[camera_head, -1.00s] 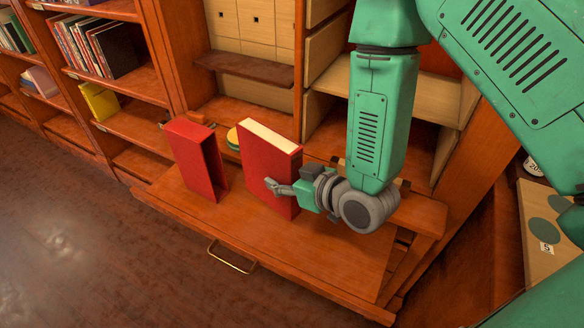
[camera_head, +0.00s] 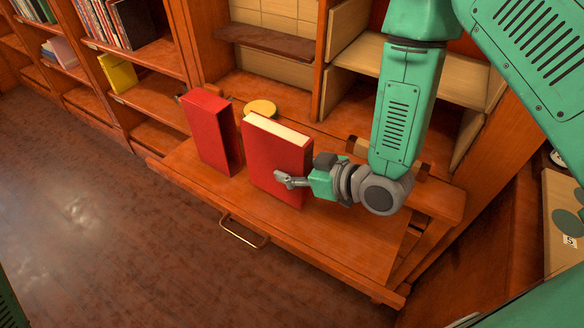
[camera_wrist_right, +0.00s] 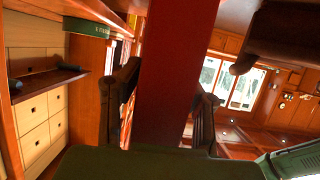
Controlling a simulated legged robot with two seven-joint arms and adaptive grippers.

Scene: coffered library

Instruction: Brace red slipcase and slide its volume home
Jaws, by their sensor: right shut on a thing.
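The red slipcase (camera_head: 207,133) stands upright on the wooden pull-out shelf (camera_head: 290,232), its dark open side facing right. The red volume (camera_head: 268,160), with cream page edges on top, stands upright just right of it, outside the slipcase. A narrow gap seems to lie between them. My right gripper (camera_head: 290,181) is shut on the volume at its right end. In the right wrist view a red band of the volume (camera_wrist_right: 176,60) runs between the two dark fingers (camera_wrist_right: 165,100). My left gripper is not in view.
A yellow round object (camera_head: 261,107) lies behind the volume. A brass handle (camera_head: 243,233) is on the shelf's front edge. Bookcases with books (camera_head: 120,22) stand at the left. The shelf's front is bare.

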